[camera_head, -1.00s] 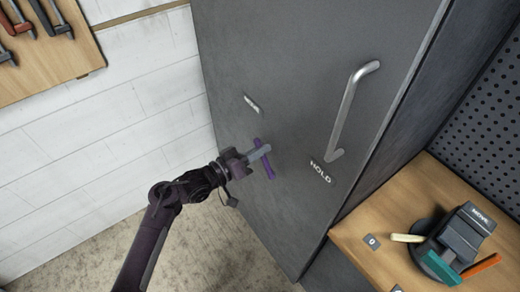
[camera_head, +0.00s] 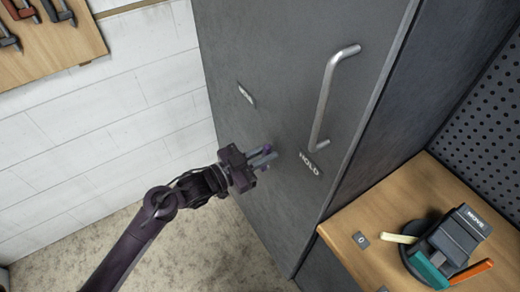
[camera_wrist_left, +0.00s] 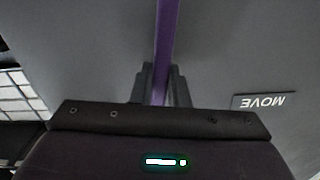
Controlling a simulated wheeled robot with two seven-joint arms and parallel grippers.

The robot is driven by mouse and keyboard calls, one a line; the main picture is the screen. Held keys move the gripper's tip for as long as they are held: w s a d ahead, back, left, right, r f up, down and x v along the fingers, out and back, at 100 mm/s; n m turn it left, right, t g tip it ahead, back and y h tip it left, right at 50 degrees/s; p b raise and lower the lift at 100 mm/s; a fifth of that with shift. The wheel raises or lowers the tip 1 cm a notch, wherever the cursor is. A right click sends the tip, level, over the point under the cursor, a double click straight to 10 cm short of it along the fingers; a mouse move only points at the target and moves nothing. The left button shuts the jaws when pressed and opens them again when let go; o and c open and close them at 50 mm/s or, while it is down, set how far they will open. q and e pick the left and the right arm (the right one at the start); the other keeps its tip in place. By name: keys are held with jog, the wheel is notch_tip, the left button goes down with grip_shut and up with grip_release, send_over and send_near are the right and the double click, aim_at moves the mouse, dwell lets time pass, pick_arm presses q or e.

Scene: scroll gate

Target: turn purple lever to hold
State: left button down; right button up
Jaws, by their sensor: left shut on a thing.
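The purple lever (camera_head: 267,149) is on the grey door (camera_head: 285,60); in the head view only a small part of it shows, the rest hidden by my left gripper (camera_head: 266,158). In the left wrist view the lever (camera_wrist_left: 163,45) runs as a straight purple bar down between the two fingers (camera_wrist_left: 158,85), which are shut on it. The HOLD label (camera_head: 309,164) is on the door just right of the gripper. The MOVE label (camera_head: 246,94) is above and left of it; it also shows upside down in the left wrist view (camera_wrist_left: 262,102). My right gripper is out of view.
A long metal handle (camera_head: 324,100) stands out from the door above the HOLD label. A wooden bench (camera_head: 345,215) at the right carries a dark device (camera_head: 460,235) with cream, teal and orange levers. A tool board (camera_head: 80,40) hangs on the white wall at upper left.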

pick_arm(q)
jog(key=s+m, duration=0.1)
jog(key=d+f+m+b, duration=0.1)
jog(key=shift+s+d+m+b, duration=0.1)
jog(key=shift+s+m+b, duration=0.2)
jog(key=shift+s+m, duration=0.1)
jog(key=shift+s+d+f+m+b, duration=0.25)
jog(key=shift+s+d+m+b, duration=0.15)
jog(key=shift+m+b, duration=0.35)
jog(key=shift+s+d+f+m+b, duration=0.25)
jog(key=shift+s+m+b, duration=0.2)
jog(key=shift+m, duration=0.5)
jog(key=c, duration=1.4)
grip_release()
jog(key=shift+a, duration=0.1)
jog(key=shift+s+a+f, duration=0.15)
jog(key=shift+s+a, duration=0.05)
jog(key=shift+a, duration=0.05)
jog(key=b, duration=0.2)
send_near(287, 164)
jog(key=shift+v, duration=0.9)
